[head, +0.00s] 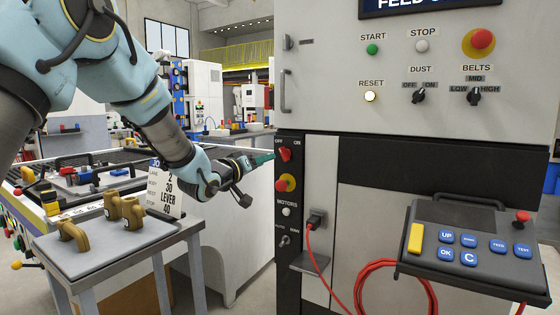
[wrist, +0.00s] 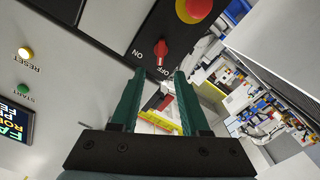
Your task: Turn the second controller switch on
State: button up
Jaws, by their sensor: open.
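A red rotary switch (head: 285,154) with OFF and ON labels sits at the top of the black control column. In the wrist view the red switch (wrist: 161,52) shows just beyond the fingertips, in line with the gap. Which label its handle points at is hard to tell. My gripper (head: 262,158) is just left of it, with teal fingers. In the wrist view my gripper (wrist: 160,76) is open, with nothing between the fingers. I cannot tell from the head view whether the fingertips touch the switch. The DUST switch (head: 419,96) and BELTS switch (head: 474,96) are on the grey panel.
A red emergency button (head: 286,183) on a yellow base is just below the red switch. A white MOTORS button (head: 286,211) is lower. A red cable (head: 370,275) and a keypad console (head: 474,245) stand right. A side table (head: 130,240) with brass fittings is left.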

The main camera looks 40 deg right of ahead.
aim_at(282, 154)
jog(key=p+x, duration=0.2)
jog(key=x, duration=0.8)
jog(key=shift+w, duration=0.1)
grip_shut()
dwell(0.3)
